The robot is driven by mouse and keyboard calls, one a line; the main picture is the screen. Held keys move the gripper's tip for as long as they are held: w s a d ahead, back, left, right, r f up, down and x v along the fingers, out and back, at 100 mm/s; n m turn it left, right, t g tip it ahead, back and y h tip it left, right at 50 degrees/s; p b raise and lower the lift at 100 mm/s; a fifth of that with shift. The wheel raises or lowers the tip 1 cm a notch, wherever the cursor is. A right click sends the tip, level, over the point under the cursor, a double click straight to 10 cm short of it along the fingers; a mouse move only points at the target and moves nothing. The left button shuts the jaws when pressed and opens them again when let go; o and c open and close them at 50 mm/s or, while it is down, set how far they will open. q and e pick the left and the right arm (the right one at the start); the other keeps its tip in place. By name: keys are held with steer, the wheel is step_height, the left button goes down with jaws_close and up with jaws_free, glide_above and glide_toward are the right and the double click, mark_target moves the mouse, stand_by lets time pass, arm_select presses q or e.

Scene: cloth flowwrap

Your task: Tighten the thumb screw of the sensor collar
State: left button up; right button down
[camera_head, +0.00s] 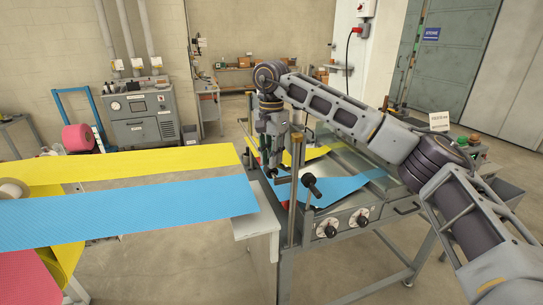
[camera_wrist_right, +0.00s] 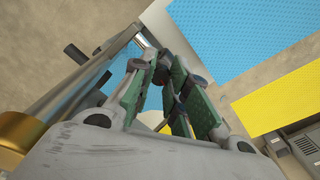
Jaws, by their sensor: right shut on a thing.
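My right gripper (camera_head: 272,167) points down beside the upright brass post (camera_head: 294,190) at the machine's left end. In the right wrist view its green-padded fingers (camera_wrist_right: 163,78) close at their tips on a small dark part, taken to be the thumb screw (camera_wrist_right: 161,75), mostly hidden by the pads. The grey sensor collar (camera_head: 283,180) seems to sit on the post just by the fingertips; its exact shape is too small to tell. The post also shows in the right wrist view (camera_wrist_right: 20,130), left of the fingers. My left gripper is in no view.

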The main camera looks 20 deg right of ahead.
steer(key=m, duration=0.2)
steer(key=shift+m, duration=0.4)
steer(key=m, duration=0.2)
steer(key=shift+m+p, duration=0.4)
steer(key=m, duration=1.7)
steer(key=shift+m, duration=0.3)
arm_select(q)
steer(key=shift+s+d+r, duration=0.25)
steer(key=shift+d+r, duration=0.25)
arm_select(e)
steer(key=shift+m, duration=1.3)
